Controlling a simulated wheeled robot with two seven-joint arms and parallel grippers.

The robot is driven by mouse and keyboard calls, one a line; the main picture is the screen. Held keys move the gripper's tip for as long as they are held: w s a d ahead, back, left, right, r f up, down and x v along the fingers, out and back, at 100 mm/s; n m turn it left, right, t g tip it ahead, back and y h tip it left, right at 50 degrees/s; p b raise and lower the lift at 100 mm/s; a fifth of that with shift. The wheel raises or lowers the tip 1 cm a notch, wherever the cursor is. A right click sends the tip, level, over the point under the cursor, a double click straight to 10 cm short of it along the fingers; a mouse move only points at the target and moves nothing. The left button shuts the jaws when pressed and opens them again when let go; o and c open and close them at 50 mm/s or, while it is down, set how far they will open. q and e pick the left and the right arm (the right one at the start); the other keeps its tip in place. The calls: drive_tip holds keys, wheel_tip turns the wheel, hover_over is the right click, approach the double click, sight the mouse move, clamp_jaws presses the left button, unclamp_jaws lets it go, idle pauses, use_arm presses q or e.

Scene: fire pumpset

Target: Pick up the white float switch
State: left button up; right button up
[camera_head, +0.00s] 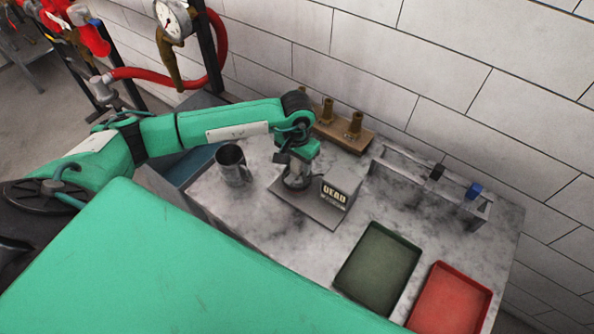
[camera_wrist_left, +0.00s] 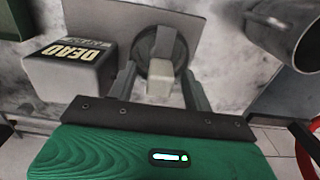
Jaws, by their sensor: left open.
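In the left wrist view a small off-white block-shaped piece (camera_wrist_left: 159,89), which looks like the white float switch, stands up from a dark round base on a grey plate (camera_wrist_left: 135,22). My left gripper (camera_wrist_left: 160,80) is open, with one finger on each side of this piece; I cannot tell whether they touch it. In the head view my left gripper (camera_head: 297,180) points down over the grey plate (camera_head: 318,210), and its body hides most of the piece. My right gripper is not in view.
A box lettered "DEAD" (camera_head: 338,192) stands close beside the gripper on the plate. A metal mug (camera_head: 232,165) is to the left. A wooden block with brass fittings (camera_head: 342,132) and a grey rack (camera_head: 415,185) are behind. Green (camera_head: 378,268) and red (camera_head: 450,300) trays lie at the right.

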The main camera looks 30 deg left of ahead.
use_arm(q)
clamp_jaws()
drive_tip(key=shift+w+r, duration=0.1)
drive_tip(key=shift+r, duration=0.35)
wheel_tip(320, 180, up, 28)
drive_tip(key=b, duration=0.2)
drive_tip(key=shift+f, duration=0.15)
idle(1.4)
drive_tip(key=shift+f, duration=0.1)
